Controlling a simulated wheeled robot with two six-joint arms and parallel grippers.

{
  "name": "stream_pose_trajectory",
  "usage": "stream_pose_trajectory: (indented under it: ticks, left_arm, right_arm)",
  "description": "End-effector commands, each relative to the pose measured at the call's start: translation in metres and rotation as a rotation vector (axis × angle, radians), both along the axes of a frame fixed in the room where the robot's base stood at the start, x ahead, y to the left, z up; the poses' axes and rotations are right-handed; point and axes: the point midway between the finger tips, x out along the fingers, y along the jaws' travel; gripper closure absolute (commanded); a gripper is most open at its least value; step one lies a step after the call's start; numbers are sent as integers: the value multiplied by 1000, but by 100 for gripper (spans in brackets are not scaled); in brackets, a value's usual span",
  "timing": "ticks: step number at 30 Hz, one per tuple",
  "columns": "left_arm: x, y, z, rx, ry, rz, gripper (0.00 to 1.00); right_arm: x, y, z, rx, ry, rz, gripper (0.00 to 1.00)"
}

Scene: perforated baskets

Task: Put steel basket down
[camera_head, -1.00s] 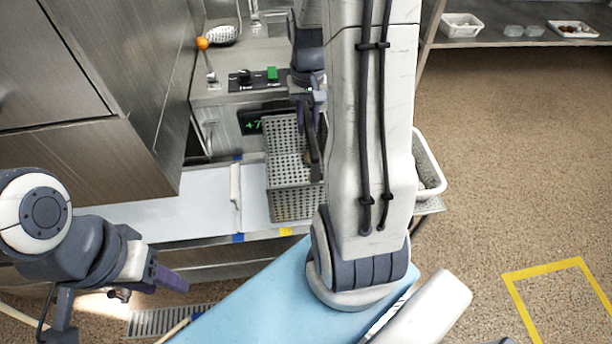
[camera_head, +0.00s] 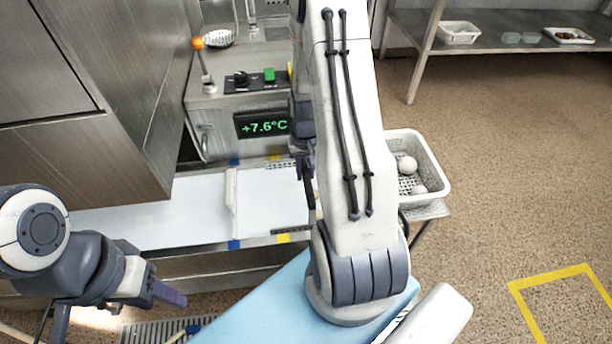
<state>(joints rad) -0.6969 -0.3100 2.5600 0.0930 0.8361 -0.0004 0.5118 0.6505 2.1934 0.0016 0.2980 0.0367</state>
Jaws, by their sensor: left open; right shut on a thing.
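The steel basket is mostly out of sight, and my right arm covers the area around the gripper. A small perforated metal strip (camera_head: 281,164) shows just left of the gripper; I cannot tell whether it is part of the basket. My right gripper (camera_head: 306,178) is partly hidden behind its own arm, over the right end of the pale counter. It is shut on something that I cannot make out. My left gripper (camera_head: 170,294) is open and empty at the lower left, in front of the counter and well away from the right gripper.
The pale counter (camera_head: 180,207) is bare left of my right gripper, with a low upright divider (camera_head: 231,203) across it. Behind stands a machine with a green +7.6°C display (camera_head: 264,125). A white basket (camera_head: 440,180) with round white things stands right of my arm.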

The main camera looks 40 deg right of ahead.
Motion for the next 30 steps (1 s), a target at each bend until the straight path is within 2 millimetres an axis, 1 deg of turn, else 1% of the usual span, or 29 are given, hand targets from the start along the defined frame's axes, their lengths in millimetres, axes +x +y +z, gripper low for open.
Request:
stream_pose_trajectory:
  ticks: [1,3,14,15,17,26,29,30]
  left_arm:
    - [0,0,-4,0,0,0,50]
    - [0,0,-5,0,0,0,50]
    - [0,0,-6,0,0,0,50]
    - [0,0,-5,0,0,0,50]
    - [0,0,-5,0,0,0,50]
    - [0,0,-5,0,0,0,50]
    - [0,0,-2,0,0,0,50]
    - [0,0,-1,0,0,0,50]
  right_arm:
    - [0,0,-10,2,3,0,100]
    - [0,0,-16,0,0,0,100]
    - [1,0,-19,-1,-1,0,100]
    - [0,0,-19,0,0,0,66]
    - [0,0,-19,0,0,0,44]
    - [0,0,-18,0,0,0,44]
    - [0,0,-13,-1,-2,0,44]
    - [1,-1,-8,-2,-3,0,44]
